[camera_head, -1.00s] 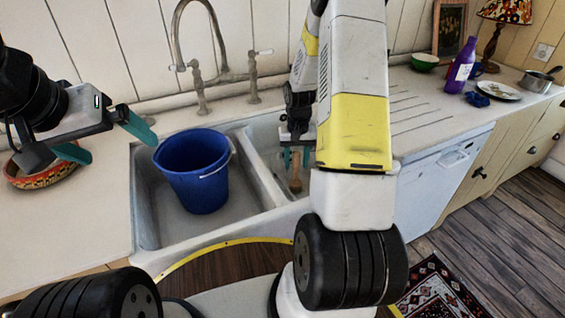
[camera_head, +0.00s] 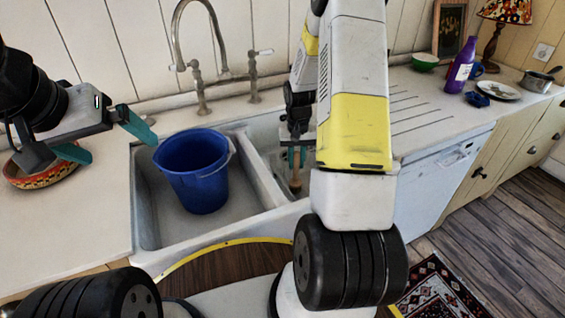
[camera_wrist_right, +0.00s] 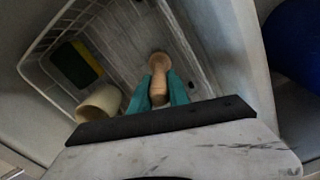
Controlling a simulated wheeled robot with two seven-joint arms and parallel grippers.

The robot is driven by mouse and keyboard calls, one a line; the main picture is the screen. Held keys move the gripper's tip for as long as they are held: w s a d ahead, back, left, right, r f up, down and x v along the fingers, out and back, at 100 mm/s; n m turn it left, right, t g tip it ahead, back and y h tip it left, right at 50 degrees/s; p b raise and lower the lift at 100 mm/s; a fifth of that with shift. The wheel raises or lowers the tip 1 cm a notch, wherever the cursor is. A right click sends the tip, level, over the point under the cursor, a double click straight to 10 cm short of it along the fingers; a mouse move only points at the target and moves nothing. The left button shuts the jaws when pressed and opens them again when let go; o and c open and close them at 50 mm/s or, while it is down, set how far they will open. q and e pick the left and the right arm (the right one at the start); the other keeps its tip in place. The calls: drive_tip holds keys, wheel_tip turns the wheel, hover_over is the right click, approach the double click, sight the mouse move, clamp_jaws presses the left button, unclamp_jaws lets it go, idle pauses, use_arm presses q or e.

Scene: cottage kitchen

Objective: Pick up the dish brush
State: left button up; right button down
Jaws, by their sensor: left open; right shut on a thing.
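The wooden dish brush (camera_head: 296,180) is in the right basin of the sink, under my right gripper (camera_head: 296,152). In the right wrist view the brush (camera_wrist_right: 160,68) is between the teal fingers of my right gripper (camera_wrist_right: 160,90), which are shut on it. My right arm hides part of the basin, so I cannot tell whether the brush touches the bottom. My left gripper (camera_head: 112,138) is open and empty above the counter, left of the sink.
A blue bucket (camera_head: 195,172) stands in the left basin. The wrist view shows a pale rack (camera_wrist_right: 50,45) with a green and yellow sponge (camera_wrist_right: 76,64) and a cream cup (camera_wrist_right: 100,103). A patterned bowl (camera_head: 38,176) sits on the left counter; a purple bottle (camera_head: 460,68) stands at right.

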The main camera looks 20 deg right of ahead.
idle(0.8)
wheel_tip(320, 180, up, 10)
idle(0.4)
drive_tip(key=shift+r, duration=0.1)
wheel_tip(320, 180, up, 13)
idle(1.5)
